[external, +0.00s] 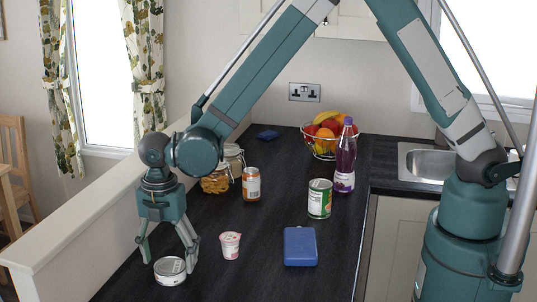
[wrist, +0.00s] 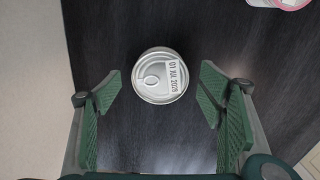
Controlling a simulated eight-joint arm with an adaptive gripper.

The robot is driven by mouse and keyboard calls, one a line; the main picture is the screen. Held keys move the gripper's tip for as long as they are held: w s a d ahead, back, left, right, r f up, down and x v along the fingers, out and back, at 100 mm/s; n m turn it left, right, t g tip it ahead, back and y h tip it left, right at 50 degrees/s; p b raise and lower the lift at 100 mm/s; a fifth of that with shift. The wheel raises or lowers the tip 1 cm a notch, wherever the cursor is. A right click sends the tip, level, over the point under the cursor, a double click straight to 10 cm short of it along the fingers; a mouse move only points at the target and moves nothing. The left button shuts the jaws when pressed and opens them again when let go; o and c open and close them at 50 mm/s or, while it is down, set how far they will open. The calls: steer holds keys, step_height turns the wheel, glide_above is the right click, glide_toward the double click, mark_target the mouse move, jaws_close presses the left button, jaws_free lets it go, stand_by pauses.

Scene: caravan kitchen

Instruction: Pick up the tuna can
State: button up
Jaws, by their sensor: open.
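The tuna can (external: 170,271) is a short, silvery round tin on the dark counter, at the lower left in the external view. In the wrist view the tuna can (wrist: 160,75) is seen from above, with a ring-pull lid and a printed date. My gripper (external: 168,252) points down above the tin with its fingers spread to either side. In the wrist view my gripper (wrist: 160,100) is open and empty, with green pads left and right of the tin and clear gaps between. Whether the fingertips reach down to the tin's height I cannot tell.
A small yogurt cup (external: 230,245) stands just right of the tin. A low white wall (external: 90,222) edges the counter's left.

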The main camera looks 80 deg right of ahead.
mark_target(170, 265)
steer(key=shift+f, duration=1.45)
steer(key=c, duration=1.1)
steer(key=shift+o, duration=0.2)
steer(key=shift+r, duration=0.1)
steer(key=shift+r, duration=4.9)
